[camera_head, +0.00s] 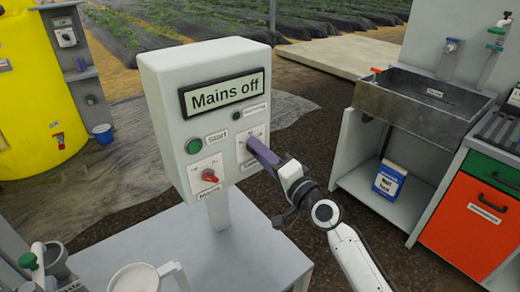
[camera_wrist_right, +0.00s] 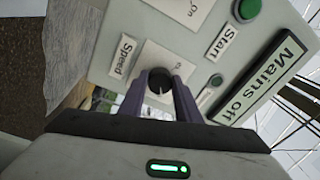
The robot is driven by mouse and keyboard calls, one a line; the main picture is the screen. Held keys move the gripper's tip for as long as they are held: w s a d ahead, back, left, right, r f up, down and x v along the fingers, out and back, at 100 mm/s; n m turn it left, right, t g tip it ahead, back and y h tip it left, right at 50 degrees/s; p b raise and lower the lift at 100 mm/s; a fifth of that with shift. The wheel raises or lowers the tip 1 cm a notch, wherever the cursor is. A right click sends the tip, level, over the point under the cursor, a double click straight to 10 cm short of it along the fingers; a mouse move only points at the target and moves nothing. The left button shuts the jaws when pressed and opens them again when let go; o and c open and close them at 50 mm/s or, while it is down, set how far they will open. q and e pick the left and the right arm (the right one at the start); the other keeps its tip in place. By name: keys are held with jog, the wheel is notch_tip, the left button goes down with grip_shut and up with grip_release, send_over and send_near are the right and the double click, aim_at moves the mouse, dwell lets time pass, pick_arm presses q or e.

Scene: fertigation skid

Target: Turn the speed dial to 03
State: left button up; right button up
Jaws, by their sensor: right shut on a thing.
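The speed dial (camera_wrist_right: 159,86) is a dark round knob on a white plate, beside the "Speed" label (camera_wrist_right: 122,56) in the wrist view. My right gripper (camera_wrist_right: 161,92) has its two purple fingers on either side of the dial, shut on it. In the head view the right gripper (camera_head: 251,143) reaches the control box (camera_head: 163,85) from the right and hides the dial. The display (camera_head: 224,93) reads "Mains off". No speed number shows, and I cannot read the dial's pointer. My left gripper is not in view.
The box also carries a green Start button (camera_head: 194,146), a small dark lamp (camera_head: 236,115) and a red Mains switch (camera_head: 209,175). It stands on a post over a grey table (camera_head: 240,250). A white jug (camera_head: 135,279) is at the front; a sink (camera_head: 420,98) is at right.

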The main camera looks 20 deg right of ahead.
jog(key=shift+r+m, duration=0.1)
jog(key=shift+m, duration=0.3)
jog(key=o, duration=1.1)
jog(key=shift+c, duration=0.2)
jog(key=v, duration=1)
jog(key=shift+s+b, duration=0.15)
jog(key=shift+b, duration=0.2)
